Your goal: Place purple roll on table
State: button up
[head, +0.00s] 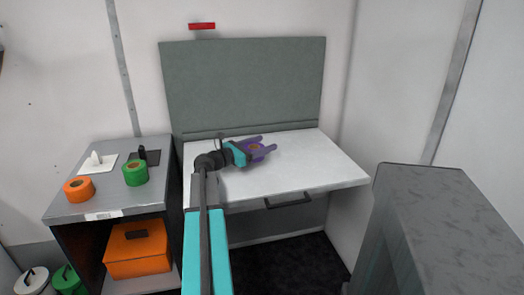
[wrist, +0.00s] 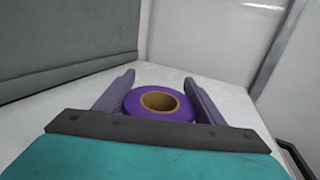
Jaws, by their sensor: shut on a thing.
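The purple roll (wrist: 159,104) has a brown cardboard core and sits between the two fingers of my gripper (wrist: 158,88). In the wrist view its hole faces up toward the camera. In the head view the roll (head: 257,149) shows small between the purple fingers of my gripper (head: 264,146), over the white table (head: 310,172). My gripper is shut on the roll. I cannot tell whether the roll's underside touches the table top or hangs just above it.
A grey side cabinet (head: 110,205) at the left bears an orange roll (head: 79,189), a green roll (head: 135,173) and two small holders. An orange box (head: 137,250) sits on its shelf. A grey backboard (head: 243,85) rises behind the table. The table's right side is clear.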

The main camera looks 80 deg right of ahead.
jog(key=shift+f, duration=1.25)
jog(key=shift+f, duration=0.15)
jog(key=o, duration=1.1)
jog(key=shift+w, duration=0.1)
jog(key=shift+v, duration=3.7)
